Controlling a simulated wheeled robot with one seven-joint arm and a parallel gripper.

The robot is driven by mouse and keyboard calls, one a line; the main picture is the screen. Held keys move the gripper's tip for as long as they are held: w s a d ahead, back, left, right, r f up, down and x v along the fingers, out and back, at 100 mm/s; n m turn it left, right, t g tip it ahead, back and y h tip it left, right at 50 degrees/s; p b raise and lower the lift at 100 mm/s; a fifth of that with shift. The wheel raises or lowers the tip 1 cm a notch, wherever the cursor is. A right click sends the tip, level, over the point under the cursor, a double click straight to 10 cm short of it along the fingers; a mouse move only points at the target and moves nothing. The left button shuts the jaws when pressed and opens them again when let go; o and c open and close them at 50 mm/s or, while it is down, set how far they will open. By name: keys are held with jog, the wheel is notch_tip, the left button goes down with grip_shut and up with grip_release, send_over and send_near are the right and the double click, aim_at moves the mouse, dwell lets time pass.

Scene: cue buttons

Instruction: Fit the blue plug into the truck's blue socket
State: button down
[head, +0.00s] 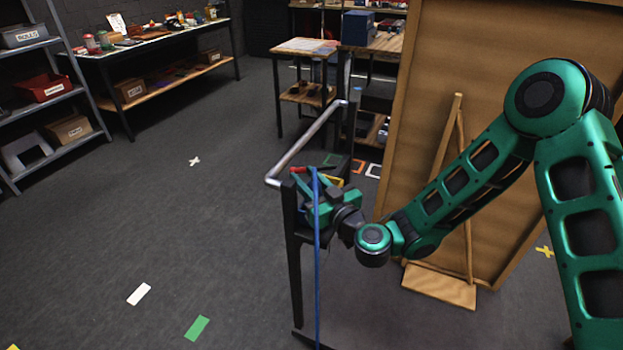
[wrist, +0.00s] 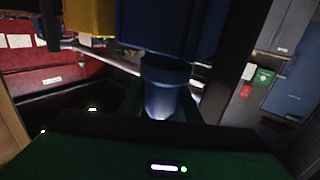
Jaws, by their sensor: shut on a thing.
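The truck shows in the head view as a pale metal rail (head: 315,140) on a dark post (head: 296,275). My gripper (head: 312,205) is at the top of that post, beside the rail. In the wrist view my gripper (wrist: 161,112) is shut on the blue plug (wrist: 164,98), a round blue piece. The plug's far end meets the lower edge of a larger blue block (wrist: 165,25), which looks like the blue socket. I cannot tell whether the plug is inside it. A blue cable (head: 317,270) hangs down past my gripper in the head view.
A yellow block (wrist: 90,15) sits left of the blue one; yellow also shows behind my gripper (head: 337,181). A small red part (head: 301,169) is near the rail. A tall brown board (head: 480,60) stands behind my arm. The floor at left is open.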

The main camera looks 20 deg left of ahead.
jog(key=shift+f, duration=0.35)
dwell(0.3)
jog(key=c, duration=1.3)
grip_release()
jog(key=shift+o, duration=0.2)
jog(key=shift+s+f, duration=0.1)
jog(key=shift+s, duration=0.05)
